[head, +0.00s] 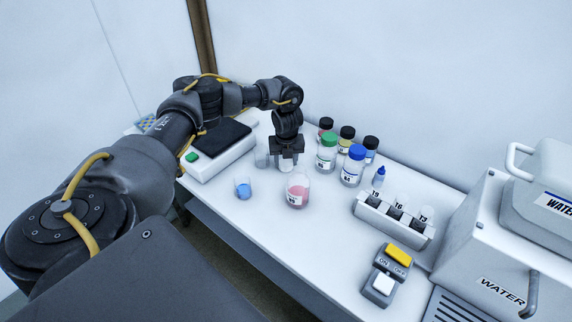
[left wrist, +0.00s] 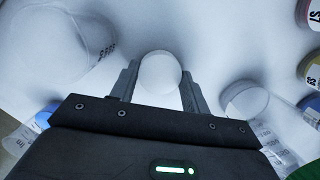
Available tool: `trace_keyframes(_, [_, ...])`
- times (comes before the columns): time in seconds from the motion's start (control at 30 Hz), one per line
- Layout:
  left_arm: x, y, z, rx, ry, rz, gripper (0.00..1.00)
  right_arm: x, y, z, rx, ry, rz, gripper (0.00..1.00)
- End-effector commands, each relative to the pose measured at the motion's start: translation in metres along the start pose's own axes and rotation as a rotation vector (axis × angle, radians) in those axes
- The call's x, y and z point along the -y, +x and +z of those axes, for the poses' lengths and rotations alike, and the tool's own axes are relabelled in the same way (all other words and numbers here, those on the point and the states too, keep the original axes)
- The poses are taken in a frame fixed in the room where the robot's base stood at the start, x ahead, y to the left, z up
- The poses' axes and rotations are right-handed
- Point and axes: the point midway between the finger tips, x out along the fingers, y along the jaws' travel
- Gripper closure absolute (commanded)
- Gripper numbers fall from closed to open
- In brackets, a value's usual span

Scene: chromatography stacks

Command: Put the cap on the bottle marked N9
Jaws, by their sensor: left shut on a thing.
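My left gripper (head: 286,152) points down over the table behind the open bottle of pink liquid (head: 298,190). It is shut on a small, pale, round thing that looks like a white cap (head: 286,164). In the left wrist view this cap (left wrist: 160,72) shows as a white disc between the two fingers. The held cap is apart from that bottle. My right gripper is not in view.
Bottles with green (head: 328,139) and blue (head: 357,152) caps stand right of the gripper, with several dark-capped ones behind. A blue-liquid beaker (head: 243,188) is at left. A vial rack (head: 392,228), a switch box (head: 383,285) and a water bath (head: 490,255) are at right.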

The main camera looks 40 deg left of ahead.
Motion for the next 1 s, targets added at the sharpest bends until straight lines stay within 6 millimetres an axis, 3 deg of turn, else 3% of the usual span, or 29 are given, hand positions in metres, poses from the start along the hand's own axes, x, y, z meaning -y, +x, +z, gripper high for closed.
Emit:
trace_keyframes(0.37, [0.001,-0.008,0.002,0.001,0.000,-0.001,0.75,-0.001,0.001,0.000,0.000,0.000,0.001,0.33])
trace_keyframes(0.6, [0.001,-0.050,0.008,0.003,0.000,-0.005,0.75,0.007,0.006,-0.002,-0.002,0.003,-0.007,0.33])
trace_keyframes(0.8, [0.001,-0.087,0.014,0.003,0.002,-0.002,0.75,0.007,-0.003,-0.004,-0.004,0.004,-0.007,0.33])
trace_keyframes(1.0, [0.000,-0.099,0.015,0.001,0.000,0.000,0.75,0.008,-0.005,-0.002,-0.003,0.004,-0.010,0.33])
